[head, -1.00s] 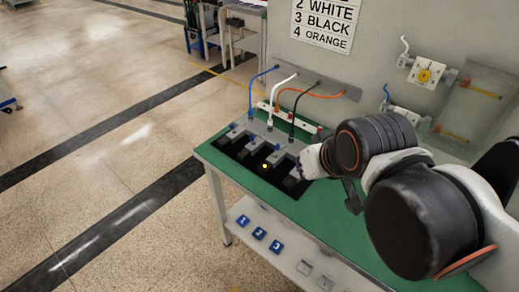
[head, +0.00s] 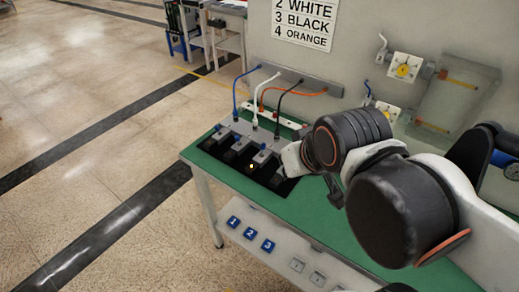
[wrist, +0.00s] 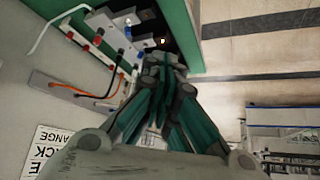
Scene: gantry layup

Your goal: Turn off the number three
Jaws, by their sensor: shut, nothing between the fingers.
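A sign (head: 303,22) on the wall reads "3 BLACK", with white as 2 and orange as 4. The black cable (head: 283,100) curves from a wall strip down to a grey block on the green table. The grey block (head: 240,132) carries blue levers, with dark units in front. One blue lever (head: 262,155) lies just left of my gripper (head: 286,168). A small yellow light (head: 252,167) glows in front of it and also shows in the wrist view (wrist: 163,41). My gripper is shut and empty, its fingertips (wrist: 163,58) close to the dark units; contact is unclear.
The green tabletop (head: 315,212) is clear to the right front. Blue number tiles (head: 250,233) lie on the shelf below. White, blue and orange cables rise behind the block. Wall switches with yellow knobs (head: 403,70) are at right.

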